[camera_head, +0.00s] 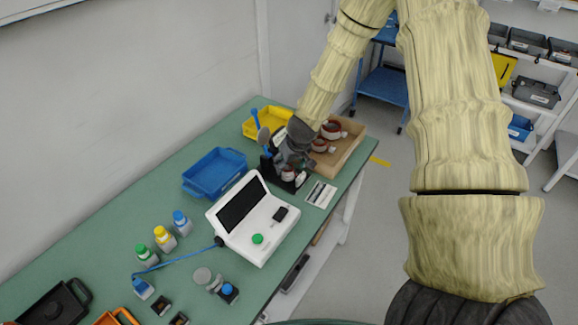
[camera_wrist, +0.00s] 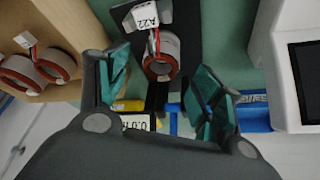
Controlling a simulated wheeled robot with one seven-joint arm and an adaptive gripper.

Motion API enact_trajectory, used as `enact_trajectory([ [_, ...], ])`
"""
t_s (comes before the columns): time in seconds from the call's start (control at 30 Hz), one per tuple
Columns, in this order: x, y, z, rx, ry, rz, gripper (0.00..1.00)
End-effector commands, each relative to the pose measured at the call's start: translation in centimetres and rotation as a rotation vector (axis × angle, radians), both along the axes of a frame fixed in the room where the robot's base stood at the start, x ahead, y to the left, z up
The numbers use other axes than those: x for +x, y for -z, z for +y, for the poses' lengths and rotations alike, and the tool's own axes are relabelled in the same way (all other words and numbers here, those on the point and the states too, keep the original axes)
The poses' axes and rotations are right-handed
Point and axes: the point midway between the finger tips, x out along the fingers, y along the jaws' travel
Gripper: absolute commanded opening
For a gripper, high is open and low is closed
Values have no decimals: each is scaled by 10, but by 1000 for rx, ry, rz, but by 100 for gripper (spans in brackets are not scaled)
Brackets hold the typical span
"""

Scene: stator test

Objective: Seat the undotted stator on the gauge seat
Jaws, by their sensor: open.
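A stator (camera_wrist: 161,66), a pale ring with a red-brown rim, sits on a black plate (camera_wrist: 181,20) that appears to be the gauge base. Its white tag reads A22, and red and black leads run to it. I see no dot on the part that shows. It also shows below my gripper in the head view (camera_head: 288,175). My gripper (camera_wrist: 163,85) is open, with its teal fingers on either side of the near part of the stator and nothing clearly held. Whether the fingers touch it cannot be told. The seat under the stator is hidden.
A brown tray (camera_head: 348,153) to the right holds more stators (camera_head: 333,130). A white tester (camera_head: 262,222) with a dark screen stands in front. A blue bin (camera_head: 214,174) and a yellow bin (camera_head: 262,122) stand behind. Bottles (camera_head: 165,238) and small parts occupy the near left.

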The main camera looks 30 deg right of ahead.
Motion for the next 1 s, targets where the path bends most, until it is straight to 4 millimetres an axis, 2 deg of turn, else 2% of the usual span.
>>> enact_trajectory([
  [0.3, -16, -41, 3, -1, -3, -2, 67],
  [0.6, -30, -74, 4, -2, -1, -2, 67],
  [1.0, -35, -85, 5, 1, 0, 0, 67],
])
